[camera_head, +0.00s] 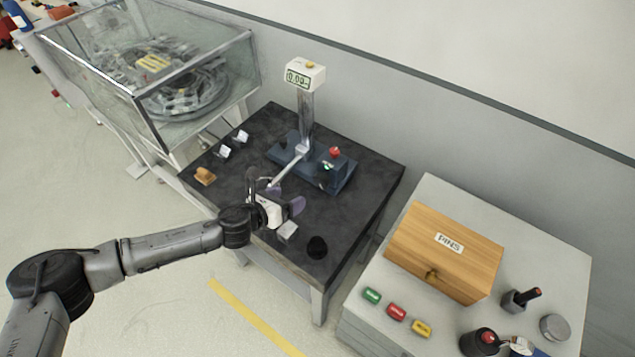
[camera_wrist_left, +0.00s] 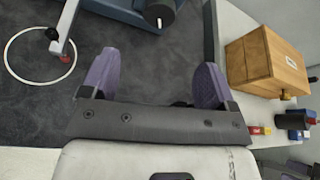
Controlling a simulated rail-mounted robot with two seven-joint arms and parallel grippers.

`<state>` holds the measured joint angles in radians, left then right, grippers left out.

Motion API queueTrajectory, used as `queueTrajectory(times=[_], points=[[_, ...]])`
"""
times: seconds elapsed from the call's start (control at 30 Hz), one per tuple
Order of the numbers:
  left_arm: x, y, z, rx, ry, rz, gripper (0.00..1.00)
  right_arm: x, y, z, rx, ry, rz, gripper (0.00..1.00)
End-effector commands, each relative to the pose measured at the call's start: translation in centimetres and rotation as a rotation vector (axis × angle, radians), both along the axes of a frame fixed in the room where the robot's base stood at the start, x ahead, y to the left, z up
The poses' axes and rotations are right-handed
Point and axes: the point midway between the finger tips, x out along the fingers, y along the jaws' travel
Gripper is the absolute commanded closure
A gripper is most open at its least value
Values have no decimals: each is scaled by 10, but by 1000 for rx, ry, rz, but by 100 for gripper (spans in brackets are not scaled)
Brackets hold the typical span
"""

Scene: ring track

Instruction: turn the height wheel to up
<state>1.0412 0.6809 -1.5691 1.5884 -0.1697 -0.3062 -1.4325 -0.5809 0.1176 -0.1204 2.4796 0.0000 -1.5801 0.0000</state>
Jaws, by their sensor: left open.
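The measuring stand has a blue base (camera_head: 338,182), a grey post and a white display head (camera_head: 305,74) reading about 0.00. A black cylindrical knob (camera_wrist_left: 158,14) juts from the base in the left wrist view; it may be the height wheel, but I see no label. My left gripper (camera_head: 285,198) is over the black table in front of the stand, its purple fingers apart. In the left wrist view the gripper (camera_wrist_left: 155,80) is empty, with the knob beyond its fingertips.
A red button (camera_head: 335,152) tops the base's right part. A dark round object (camera_head: 317,247) lies at the table's front right. A wooden PINS box (camera_head: 444,252) stands on the right-hand table. A glass case (camera_head: 150,75) stands at back left.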

Motion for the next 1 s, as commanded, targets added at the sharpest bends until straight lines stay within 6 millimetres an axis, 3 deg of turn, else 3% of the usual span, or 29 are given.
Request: queueTrajectory(times=[0.6, 1.0], points=[[75, -58, -38, 4, -5, -3, 19, 0, -2, -22, -6, -1, 3, 57], [97, -75, -49, 4, -3, -3, 19, 0, 0, -30, 2, -2, -2, 57]])
